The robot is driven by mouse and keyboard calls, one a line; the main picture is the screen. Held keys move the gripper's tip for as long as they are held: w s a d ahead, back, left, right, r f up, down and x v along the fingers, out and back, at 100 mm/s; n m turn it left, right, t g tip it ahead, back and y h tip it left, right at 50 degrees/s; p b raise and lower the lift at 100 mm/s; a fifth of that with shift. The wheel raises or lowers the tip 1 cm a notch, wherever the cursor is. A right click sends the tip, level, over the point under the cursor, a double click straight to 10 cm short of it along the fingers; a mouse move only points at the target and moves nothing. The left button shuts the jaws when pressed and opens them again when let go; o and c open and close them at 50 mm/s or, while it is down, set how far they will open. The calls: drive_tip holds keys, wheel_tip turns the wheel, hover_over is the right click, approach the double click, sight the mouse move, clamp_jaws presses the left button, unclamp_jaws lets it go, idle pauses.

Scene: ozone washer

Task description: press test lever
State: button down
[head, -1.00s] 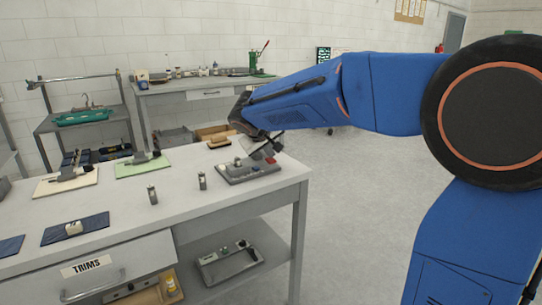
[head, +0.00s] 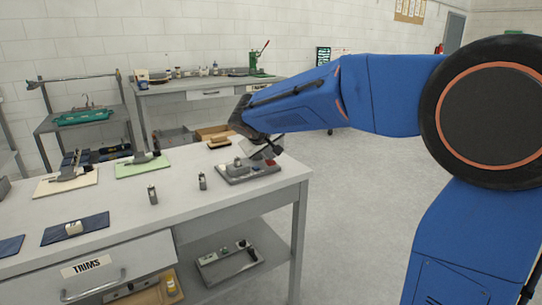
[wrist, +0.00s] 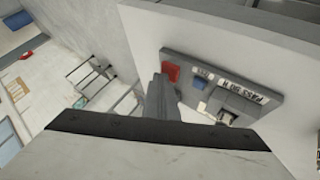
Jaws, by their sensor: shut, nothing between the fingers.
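A grey test fixture (head: 238,176) sits on the bench near its right end. In the wrist view the fixture (wrist: 215,62) shows a red part (wrist: 172,72) at one end, a small blue part (wrist: 201,83), printed labels and a raised grey block (wrist: 232,105). I cannot tell for sure which part is the test lever; the red part may be it. My gripper (head: 272,153) is shut and empty, just above the fixture's right end. In the wrist view its fingers (wrist: 158,82) are beside the red part; contact cannot be told.
Two small grey upright pieces (head: 152,195) (head: 202,181) stand on the bench (head: 180,215) left of the fixture. Green and cream boards with devices lie further left. A brown brush-like item (head: 219,143) lies behind the fixture. Open floor lies to the right.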

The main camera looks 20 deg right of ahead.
idle(0.5)
drive_tip(key=shift+r, duration=1.9)
wheel_tip(320, 180, up, 5)
idle(0.4)
drive_tip(key=s+d+f+g+y, duration=0.1)
drive_tip(key=s+d+f, duration=0.15)
drive_tip(key=s, duration=0.45)
drive_tip(key=s+d+f+m, duration=0.1)
drive_tip(key=s+d+f, duration=0.15)
drive_tip(key=s, duration=0.45)
drive_tip(key=s+d+f+g+y, duration=0.1)
drive_tip(key=s+d+f, duration=0.15)
drive_tip(key=s, duration=0.45)
drive_tip(key=s+f+m+y, duration=0.1)
drive_tip(key=s+f, duration=0.5)
drive_tip(key=s, duration=0.4)
drive_tip(key=s+f+m+g+y, duration=0.1)
drive_tip(key=s+f, duration=0.6)
drive_tip(key=s, duration=0.4)
drive_tip(key=shift+y, duration=0.3)
